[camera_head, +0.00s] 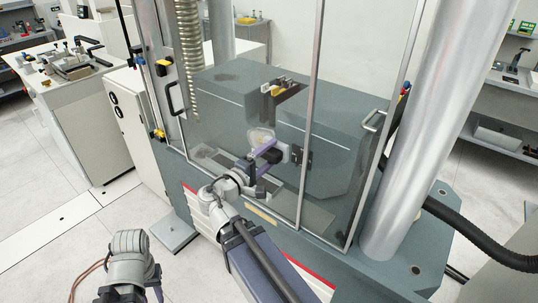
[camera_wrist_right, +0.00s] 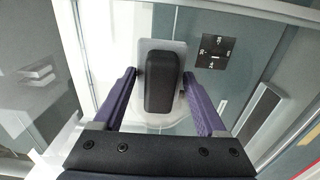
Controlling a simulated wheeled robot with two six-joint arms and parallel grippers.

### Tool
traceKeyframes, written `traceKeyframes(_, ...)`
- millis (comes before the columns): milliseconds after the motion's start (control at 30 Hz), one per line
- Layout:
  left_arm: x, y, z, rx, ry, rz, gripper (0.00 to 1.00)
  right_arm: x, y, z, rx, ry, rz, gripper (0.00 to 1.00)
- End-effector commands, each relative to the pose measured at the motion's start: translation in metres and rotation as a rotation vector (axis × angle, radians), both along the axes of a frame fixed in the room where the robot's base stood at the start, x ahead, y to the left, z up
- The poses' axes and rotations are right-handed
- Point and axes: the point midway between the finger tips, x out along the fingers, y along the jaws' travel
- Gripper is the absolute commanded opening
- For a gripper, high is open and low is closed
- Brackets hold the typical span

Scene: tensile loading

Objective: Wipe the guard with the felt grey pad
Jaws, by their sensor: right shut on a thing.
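The guard (camera_head: 345,60) is a clear panelled enclosure with metal frames on the front of the grey-green testing machine. My right gripper (camera_head: 272,152) is at its front face, left of the middle frame post. It is shut on the black handle of the felt grey pad (camera_wrist_right: 145,52). In the right wrist view the pad's light grey plate lies flat towards the panel, and my right gripper (camera_wrist_right: 160,77) has one purple finger on each side of the handle. A pale smudge (camera_head: 260,135) shows on the panel beside the pad. Whether pad and panel touch is hard to tell.
A black square label with white marks (camera_wrist_right: 215,51) is on the guard to the right of the pad. Guard handles (camera_head: 374,121) stick out. Thick metal columns (camera_head: 415,130) flank the machine. A white cabinet (camera_head: 75,120) stands at left. My left arm is low at left.

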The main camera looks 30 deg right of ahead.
Motion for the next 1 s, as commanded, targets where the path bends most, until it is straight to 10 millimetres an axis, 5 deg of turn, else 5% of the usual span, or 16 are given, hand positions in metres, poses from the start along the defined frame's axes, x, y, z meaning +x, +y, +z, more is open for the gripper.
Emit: traceKeyframes(1000, 0.0, 0.0, 0.003, 0.0, 0.0, 0.0, 0.38, 0.04, 0.011, 0.003, 0.0, 0.0, 0.001, 0.3)
